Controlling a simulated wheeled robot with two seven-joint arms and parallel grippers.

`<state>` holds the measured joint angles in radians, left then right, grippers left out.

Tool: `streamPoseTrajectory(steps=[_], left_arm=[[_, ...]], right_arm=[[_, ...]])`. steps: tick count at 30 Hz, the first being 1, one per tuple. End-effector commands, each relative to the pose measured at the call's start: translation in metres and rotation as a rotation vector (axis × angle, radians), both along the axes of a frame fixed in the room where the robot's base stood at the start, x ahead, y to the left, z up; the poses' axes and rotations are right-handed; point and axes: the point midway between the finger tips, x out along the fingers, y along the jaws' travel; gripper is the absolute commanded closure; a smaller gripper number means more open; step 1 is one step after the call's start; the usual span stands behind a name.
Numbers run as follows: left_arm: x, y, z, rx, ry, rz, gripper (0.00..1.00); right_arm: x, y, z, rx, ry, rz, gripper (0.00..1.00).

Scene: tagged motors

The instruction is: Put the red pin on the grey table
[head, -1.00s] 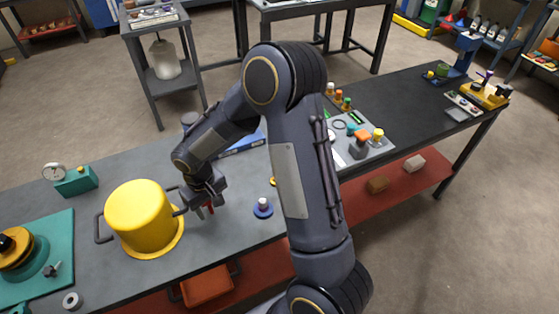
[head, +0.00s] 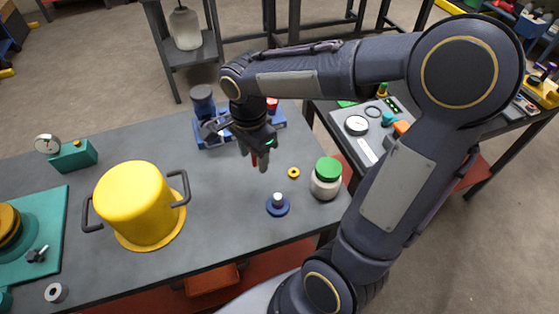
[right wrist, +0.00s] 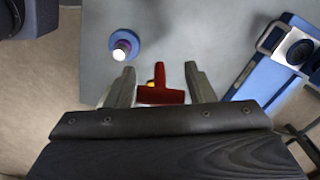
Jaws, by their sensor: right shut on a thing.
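The red pin (right wrist: 161,95), T-shaped with a crossbar, is between the fingers of my right gripper (right wrist: 160,88) in the right wrist view. The gripper is shut on it. In the head view my right gripper (head: 256,158) points down over the far right part of the grey table (head: 215,205), with only a little of the red pin (head: 254,159) showing at its fingertips. The pin's lower end appears above the tabletop, but the exact gap is unclear. My left gripper is not in view.
Near the gripper are a blue disc with a pale knob (head: 278,206), a yellow ring (head: 293,173), a green-lidded jar (head: 326,180) and a blue fixture (head: 208,125). A yellow pot (head: 140,208) stands left. The tabletop between pot and disc is clear.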

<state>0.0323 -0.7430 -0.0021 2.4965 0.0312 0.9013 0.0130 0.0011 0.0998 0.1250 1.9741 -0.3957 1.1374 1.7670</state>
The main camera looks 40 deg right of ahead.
Motion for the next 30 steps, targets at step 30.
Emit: streamPoseTrajectory(steps=[30], left_arm=[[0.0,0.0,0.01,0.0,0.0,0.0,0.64]], right_arm=[[0.058,-0.113,-0.08,-0.002,0.001,-0.187,0.74]])
